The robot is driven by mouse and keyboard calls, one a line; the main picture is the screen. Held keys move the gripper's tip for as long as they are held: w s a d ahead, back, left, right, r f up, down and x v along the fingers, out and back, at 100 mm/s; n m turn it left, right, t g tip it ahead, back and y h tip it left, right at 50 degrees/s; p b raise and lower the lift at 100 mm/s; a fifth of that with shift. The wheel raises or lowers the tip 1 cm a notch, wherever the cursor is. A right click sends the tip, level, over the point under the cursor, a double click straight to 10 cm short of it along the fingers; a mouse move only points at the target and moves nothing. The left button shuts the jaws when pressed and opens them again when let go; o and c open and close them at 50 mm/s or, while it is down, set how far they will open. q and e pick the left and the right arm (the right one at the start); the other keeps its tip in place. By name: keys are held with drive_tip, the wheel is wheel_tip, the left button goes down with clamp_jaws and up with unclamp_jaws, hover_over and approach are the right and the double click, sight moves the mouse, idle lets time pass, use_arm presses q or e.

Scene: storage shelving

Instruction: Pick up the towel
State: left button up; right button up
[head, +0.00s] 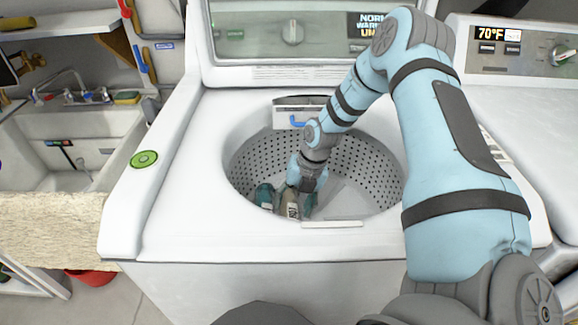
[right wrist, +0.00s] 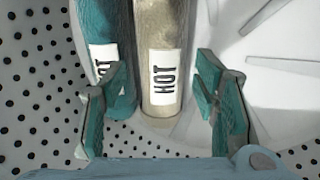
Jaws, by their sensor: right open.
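A beige rolled towel (right wrist: 166,30) with a white label reading "HOT" stands inside the washer drum. A teal rolled towel (right wrist: 103,28) with a similar label is right beside it on the left. In the head view the beige towel (head: 291,205) and teal towel (head: 265,196) show low in the drum, partly hidden by my gripper. My right gripper (right wrist: 160,95) is open, its teal fingers on either side of the beige towel's lower end. The left finger overlaps the teal towel in the picture. I cannot tell whether either finger touches cloth. My left gripper is not in view.
The perforated washer drum (head: 376,160) surrounds my right gripper, with the white washer top (head: 180,170) around its opening. A sink (head: 95,135) stands at the left, and a second machine (head: 535,100) at the right. A green round object (head: 144,159) lies on the washer's left edge.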

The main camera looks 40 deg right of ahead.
drive_tip(key=x, duration=0.1)
drive_tip(key=b+x, duration=0.1)
drive_tip(key=shift+s+f, duration=0.1)
drive_tip(key=shift+f, duration=0.3)
drive_tip(key=shift+a+f+b, duration=0.3)
drive_tip(key=shift+f+b, duration=0.2)
drive_tip(key=shift+b, duration=0.1)
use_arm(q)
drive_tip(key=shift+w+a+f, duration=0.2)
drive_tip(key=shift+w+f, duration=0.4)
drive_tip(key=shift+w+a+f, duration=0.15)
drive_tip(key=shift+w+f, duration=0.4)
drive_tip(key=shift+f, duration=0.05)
use_arm(e)
drive_tip(key=c, duration=1)
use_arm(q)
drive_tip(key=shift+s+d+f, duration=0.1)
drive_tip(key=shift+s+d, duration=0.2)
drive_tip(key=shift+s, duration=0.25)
use_arm(e)
drive_tip(key=shift+r, duration=0.1)
